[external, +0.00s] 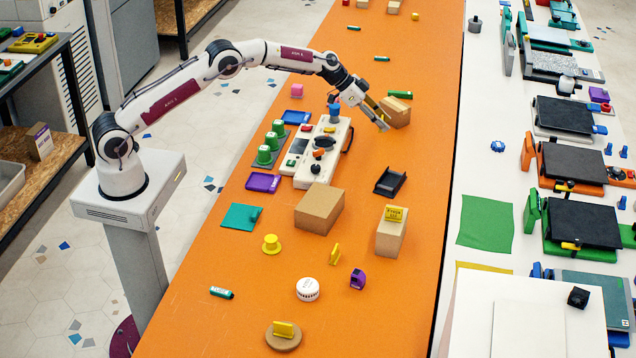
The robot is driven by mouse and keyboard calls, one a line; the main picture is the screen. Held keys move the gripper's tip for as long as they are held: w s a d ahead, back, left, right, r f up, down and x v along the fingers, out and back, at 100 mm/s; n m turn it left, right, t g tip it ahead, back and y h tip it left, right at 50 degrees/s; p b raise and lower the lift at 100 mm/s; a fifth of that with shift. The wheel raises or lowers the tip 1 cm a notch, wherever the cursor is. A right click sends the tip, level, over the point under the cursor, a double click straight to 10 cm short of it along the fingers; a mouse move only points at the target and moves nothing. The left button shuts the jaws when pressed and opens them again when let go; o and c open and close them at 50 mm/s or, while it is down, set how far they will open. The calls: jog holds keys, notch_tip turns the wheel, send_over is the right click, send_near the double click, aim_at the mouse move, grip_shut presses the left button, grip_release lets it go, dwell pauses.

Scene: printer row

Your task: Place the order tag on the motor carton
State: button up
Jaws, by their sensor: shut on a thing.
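My gripper (381,122) is at the far right part of the orange table, close beside a small brown carton (398,111). It is shut on a thin yellow piece (372,102), which looks like a tag and is mostly hidden by the fingers. I cannot tell whether the gripper or the piece touches the carton. A taller carton (390,241) stands nearer, with a yellow tag (394,214) on its top. A larger carton (319,209) stands left of it. I cannot read which one is the motor carton. Another yellow tag (335,254) stands on the table.
A white panel device (318,160) with knobs stands left of my gripper. Green cups (264,154), a purple tray (263,182) and a white round tub (308,289) are around. A yellow tag sits on a cork disc (283,340).

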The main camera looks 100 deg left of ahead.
jog(key=shift+f, duration=0.15)
jog(key=shift+s+d+f, duration=0.15)
jog(key=shift+d+f, duration=0.15)
jog(key=s+d+r+m+h, duration=0.1)
jog(key=s+d+r, duration=0.2)
jog(key=s+d, duration=0.75)
jog(key=s+d+r+m+h, duration=0.1)
jog(key=s+d+r, duration=0.2)
jog(key=d, duration=1.4)
jog(key=s+d+r+m+h, duration=0.1)
jog(key=s+d+r+m, duration=0.15)
jog(key=s+d, duration=0.8)
jog(key=w+a+n+g+y, duration=0.2)
jog(key=w+n+y, duration=0.6)
jog(key=w+n, duration=0.4)
jog(key=shift+w+a+f+g+y, duration=0.15)
jog(key=shift+a+g+y, duration=0.1)
jog(key=shift+g+y, duration=0.05)
jog(key=shift+n, duration=0.25)
jog(key=shift+f, duration=0.1)
